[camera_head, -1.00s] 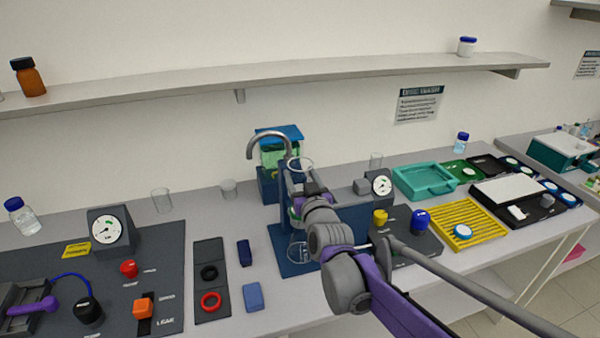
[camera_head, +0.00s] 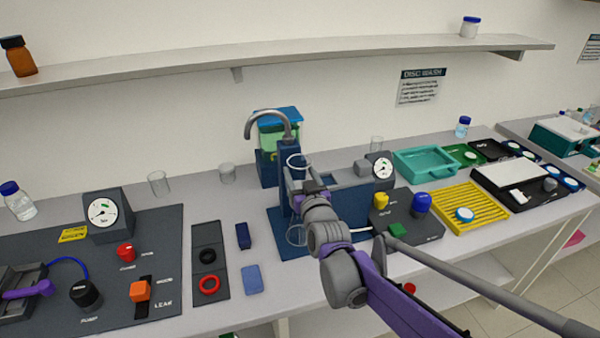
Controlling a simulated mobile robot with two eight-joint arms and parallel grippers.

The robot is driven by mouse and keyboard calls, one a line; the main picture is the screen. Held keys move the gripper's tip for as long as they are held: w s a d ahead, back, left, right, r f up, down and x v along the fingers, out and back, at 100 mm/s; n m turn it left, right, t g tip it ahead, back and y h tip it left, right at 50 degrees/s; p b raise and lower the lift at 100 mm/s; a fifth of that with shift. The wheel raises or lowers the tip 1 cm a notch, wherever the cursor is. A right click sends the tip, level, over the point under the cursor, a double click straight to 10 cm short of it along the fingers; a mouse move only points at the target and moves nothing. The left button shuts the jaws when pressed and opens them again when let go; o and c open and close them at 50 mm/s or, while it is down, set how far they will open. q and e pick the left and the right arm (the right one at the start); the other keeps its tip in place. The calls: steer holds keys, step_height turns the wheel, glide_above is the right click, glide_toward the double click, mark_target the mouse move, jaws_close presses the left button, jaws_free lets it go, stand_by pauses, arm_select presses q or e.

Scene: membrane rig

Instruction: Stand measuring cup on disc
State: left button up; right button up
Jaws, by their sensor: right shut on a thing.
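My right gripper (camera_head: 304,185) is at the blue wash station (camera_head: 289,222) in the middle of the bench, under the curved grey tap. It is shut on a clear round-rimmed vessel, seemingly the measuring cup (camera_head: 298,160), whose rim shows just above the fingers. The gripper and wrist hide most of the cup. A clear round shape (camera_head: 297,235) shows low on the station's base, partly behind my arm; I cannot tell whether it is the disc. White-and-blue discs lie further right, one (camera_head: 465,215) on the yellow rack (camera_head: 470,204). My left gripper is not in view.
A gauge box (camera_head: 380,170) and a panel with yellow and blue knobs (camera_head: 421,203) stand to the right. Clear beakers (camera_head: 159,184) stand at the back left.

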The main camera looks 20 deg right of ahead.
steer(key=shift+f, duration=0.2)
stand_by(0.4)
steer(key=o, duration=1.5)
steer(key=shift+c, duration=0.2)
steer(key=shift+s, duration=0.1)
steer(key=s, duration=1)
steer(key=shift+s+b, duration=0.35)
steer(key=shift+b, duration=0.1)
steer(key=s+f+g, duration=1.2)
steer(key=s+f, duration=0.8)
steer(key=s, duration=0.4)
steer(key=shift+s+d+f+g, duration=0.2)
steer(key=shift+s+f+g, duration=0.05)
steer(key=shift+g, duration=0.05)
